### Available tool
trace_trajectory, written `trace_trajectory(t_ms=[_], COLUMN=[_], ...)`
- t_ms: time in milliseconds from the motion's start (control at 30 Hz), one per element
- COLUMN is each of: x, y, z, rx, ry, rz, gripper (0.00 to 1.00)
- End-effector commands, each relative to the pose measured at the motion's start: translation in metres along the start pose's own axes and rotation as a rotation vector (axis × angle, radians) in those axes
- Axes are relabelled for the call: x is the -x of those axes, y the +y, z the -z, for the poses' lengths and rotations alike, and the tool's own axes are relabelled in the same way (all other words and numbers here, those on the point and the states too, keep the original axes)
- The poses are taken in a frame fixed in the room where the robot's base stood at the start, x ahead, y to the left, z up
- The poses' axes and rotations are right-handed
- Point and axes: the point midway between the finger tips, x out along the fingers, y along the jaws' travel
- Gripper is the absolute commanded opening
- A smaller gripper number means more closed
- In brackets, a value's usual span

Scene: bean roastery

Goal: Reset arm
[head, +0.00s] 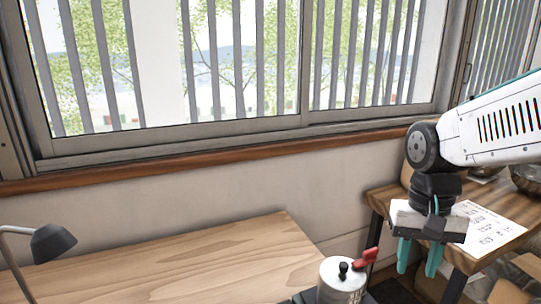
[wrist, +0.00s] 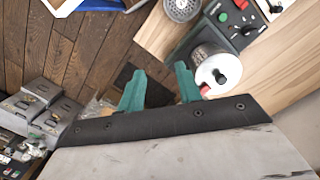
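My gripper (head: 418,258) hangs at the end of my white arm on the right of the head view, its teal fingers pointing down. The fingers are apart and nothing shows between them. In the wrist view my gripper (wrist: 160,88) is also open and empty. Below the fingers the wrist view shows floor and a dark flat patch. A metal cylinder with a white lid and black knob (head: 343,281) stands left of my gripper in the head view. It also shows beside the right finger in the wrist view (wrist: 216,73), and the two look apart in the head view.
A wooden table (head: 190,265) with a desk lamp (head: 50,243) fills the lower left. A darker table (head: 500,225) with a printed sheet (head: 488,232) and a bowl stands behind my gripper. Windows line the wall. Grey boxes (wrist: 45,98) sit at left in the wrist view.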

Motion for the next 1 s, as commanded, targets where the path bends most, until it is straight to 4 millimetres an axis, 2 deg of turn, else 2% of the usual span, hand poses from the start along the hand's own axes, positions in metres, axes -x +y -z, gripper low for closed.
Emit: trace_trajectory(t_ms=[33, 200, 400, 600, 1000], x=[0.003, 0.006, 0.005, 0.011, 0.015], y=[0.006, 0.022, 0.035, 0.04, 0.041], z=[-0.017, -0.064, -0.103, -0.117, -0.118], rx=[0.055, 0.217, 0.29, 0.282, 0.279], ry=[0.012, 0.052, 0.12, 0.188, 0.206], rz=[0.003, 0.01, 0.017, 0.027, 0.03], gripper=[0.35, 0.35, 0.35, 0.35, 0.35])
